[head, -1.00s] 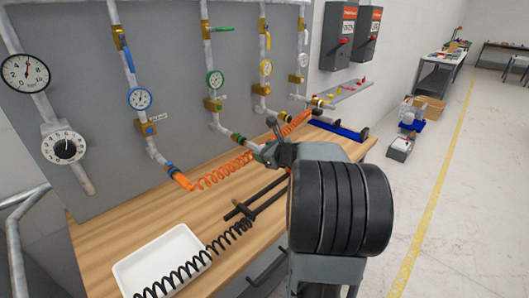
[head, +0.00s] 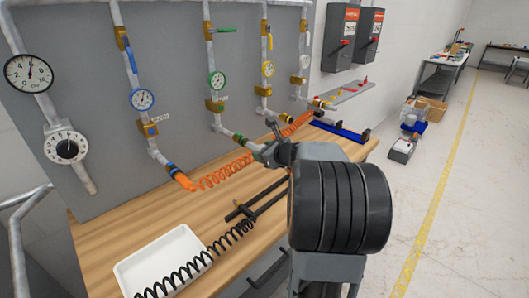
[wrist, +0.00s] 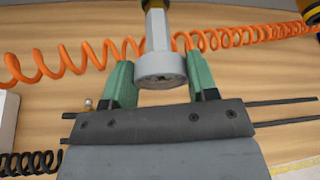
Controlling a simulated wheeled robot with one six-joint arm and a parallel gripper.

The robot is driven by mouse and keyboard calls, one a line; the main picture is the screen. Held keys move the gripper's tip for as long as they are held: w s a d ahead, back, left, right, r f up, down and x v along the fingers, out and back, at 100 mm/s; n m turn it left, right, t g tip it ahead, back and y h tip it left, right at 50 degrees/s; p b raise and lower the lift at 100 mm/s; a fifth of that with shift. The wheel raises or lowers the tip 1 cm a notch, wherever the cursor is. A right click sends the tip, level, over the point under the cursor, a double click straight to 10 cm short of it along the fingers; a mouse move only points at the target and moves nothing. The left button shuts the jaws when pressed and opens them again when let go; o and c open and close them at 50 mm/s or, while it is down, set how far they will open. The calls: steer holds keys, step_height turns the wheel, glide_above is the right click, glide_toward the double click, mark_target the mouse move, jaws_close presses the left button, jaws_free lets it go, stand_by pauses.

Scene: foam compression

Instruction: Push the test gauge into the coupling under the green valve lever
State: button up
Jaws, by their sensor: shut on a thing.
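My gripper (wrist: 161,78) has green fingertips on both sides of the test gauge (wrist: 162,68), a pale grey round body with a faceted stem. The stem points up in the wrist view to a brass fitting (wrist: 155,4) cut by the top edge; I cannot tell how far it sits inside. In the head view my gripper (head: 268,154) is at the lower end of the pipe with the green collar (head: 238,139), and the held gauge is hard to make out.
An orange coiled hose (head: 225,173) runs close by my gripper along the panel. The wooden bench (head: 110,235) carries a white tray (head: 140,270), a black coiled hose (head: 225,242) and a blue holder (head: 340,130). Neighbouring pipes have blue and yellow fittings.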

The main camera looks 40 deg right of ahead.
steer(key=o, duration=1.1)
steer(key=shift+w, duration=0.1)
steer(key=v, duration=1.4)
steer(key=s+a+f+n+g, duration=0.4)
steer(key=a+f+n+g, duration=0.5)
steer(key=n, duration=0.6)
steer(key=s+a+n, duration=0.1)
steer(key=a+n, duration=0.4)
steer(key=s+a+f+n+p, duration=0.1)
steer(key=a+n, duration=0.4)
steer(key=n, duration=0.1)
steer(key=s+a+n+g+h, duration=0.1)
steer(key=a+n, duration=0.4)
steer(key=n, duration=0.1)
steer(key=shift+s+f, duration=0.15)
steer(key=shift+f, duration=0.25)
